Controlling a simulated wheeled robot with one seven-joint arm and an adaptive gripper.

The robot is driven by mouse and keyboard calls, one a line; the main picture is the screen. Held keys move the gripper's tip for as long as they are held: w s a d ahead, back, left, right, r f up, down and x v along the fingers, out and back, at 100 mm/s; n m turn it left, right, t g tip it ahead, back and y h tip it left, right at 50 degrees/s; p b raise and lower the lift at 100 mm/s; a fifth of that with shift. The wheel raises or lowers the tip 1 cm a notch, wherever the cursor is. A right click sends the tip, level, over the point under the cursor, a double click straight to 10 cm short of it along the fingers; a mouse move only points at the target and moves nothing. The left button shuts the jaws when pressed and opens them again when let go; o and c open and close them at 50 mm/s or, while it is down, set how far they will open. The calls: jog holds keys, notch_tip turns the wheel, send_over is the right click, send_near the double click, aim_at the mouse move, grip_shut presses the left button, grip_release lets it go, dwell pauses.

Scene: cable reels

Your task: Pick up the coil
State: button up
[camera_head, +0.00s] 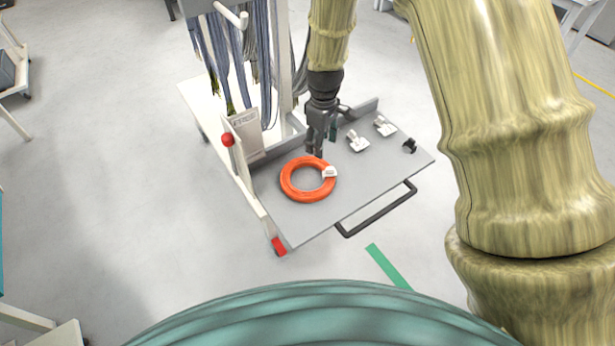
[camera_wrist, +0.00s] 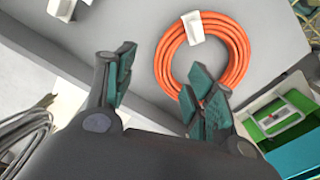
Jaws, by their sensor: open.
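The coil (camera_head: 292,188) is a flat ring of orange cable with a white tag on its right side. It lies on the grey tray of a cart (camera_head: 345,197). My gripper (camera_head: 318,148) is just behind the coil, pointing down, and is empty. In the wrist view the coil (camera_wrist: 238,62) is at the upper right, beyond the fingertips. My gripper (camera_wrist: 157,82) shows there with its two teal-padded fingers spread apart. The right finger overlaps the near edge of the coil in the picture; I cannot tell whether it touches.
White connectors (camera_head: 357,142) and a small black clip (camera_head: 409,146) lie on the tray to the right. A black handle (camera_head: 378,212) runs along the front edge. Grey cables (camera_head: 262,50) hang behind the tray. A red knob (camera_head: 227,140) tops the left side.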

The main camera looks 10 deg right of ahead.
aim_at(319, 161)
jog(key=shift+f, duration=1.2)
jog(key=shift+s+a+f+p, duration=0.15)
jog(key=shift+s+f+p, duration=0.05)
jog(key=shift+f+p, duration=0.45)
jog(key=shift+s+a+f+p, duration=0.1)
jog(key=shift+f+p, duration=0.65)
jog(key=shift+f, duration=1.2)
grip_shut()
